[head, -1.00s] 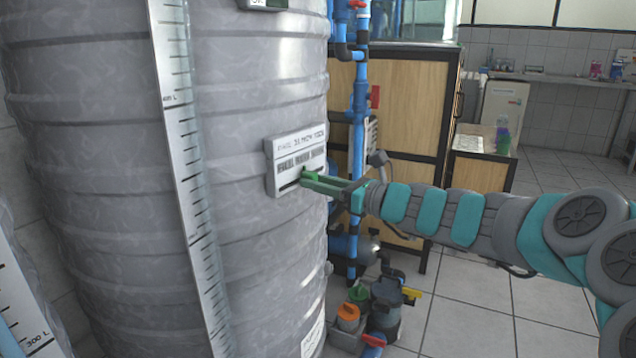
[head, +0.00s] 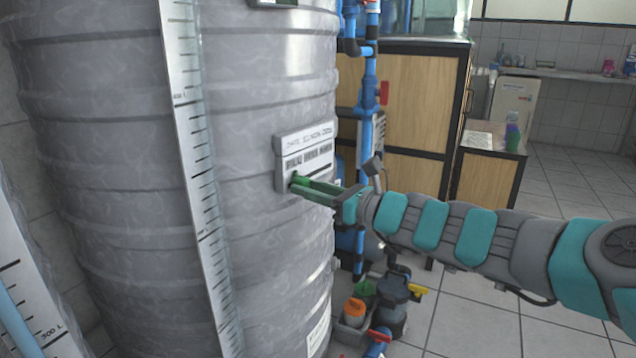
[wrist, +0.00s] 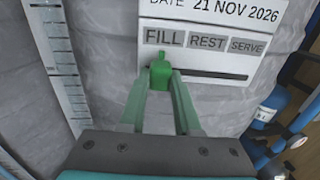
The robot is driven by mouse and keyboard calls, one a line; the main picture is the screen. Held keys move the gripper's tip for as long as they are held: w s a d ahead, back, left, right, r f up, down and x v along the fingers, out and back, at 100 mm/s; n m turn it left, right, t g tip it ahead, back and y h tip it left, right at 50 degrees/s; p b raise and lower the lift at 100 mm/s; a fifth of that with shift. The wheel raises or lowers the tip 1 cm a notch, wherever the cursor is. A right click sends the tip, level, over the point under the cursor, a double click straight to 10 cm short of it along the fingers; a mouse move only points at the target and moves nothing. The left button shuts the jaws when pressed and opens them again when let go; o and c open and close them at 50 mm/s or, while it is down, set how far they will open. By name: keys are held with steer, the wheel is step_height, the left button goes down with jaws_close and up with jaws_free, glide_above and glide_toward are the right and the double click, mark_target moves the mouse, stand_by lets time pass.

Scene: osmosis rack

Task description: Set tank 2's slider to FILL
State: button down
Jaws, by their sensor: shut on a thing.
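Tank 2's panel is a white plate (head: 306,159) on the side of the large grey ribbed tank (head: 262,235). In the wrist view the plate (wrist: 275,12) carries the labels FILL, REST and SERVE from left to right, above a dark horizontal slot. The green slider knob (wrist: 160,72) is at the left end of the slot, under FILL. My gripper (wrist: 160,84) has its two green fingers on either side of the knob and is shut on it. In the head view my gripper (head: 305,188) reaches the panel from the right, and its fingers largely hide the knob.
A clear level gauge with a scale (head: 203,200) runs down the tank left of the panel. Blue pipes with red valves (head: 367,120) stand right of the tank. Tiled floor lies open at the right.

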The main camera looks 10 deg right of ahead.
steer(key=shift+s+a, duration=0.1)
steer(key=c, duration=0.6)
jaws_free()
steer(key=shift+s, duration=0.1)
steer(key=v, duration=0.7)
steer(key=shift+s+d, duration=0.2)
steer(key=shift+d, duration=0.1)
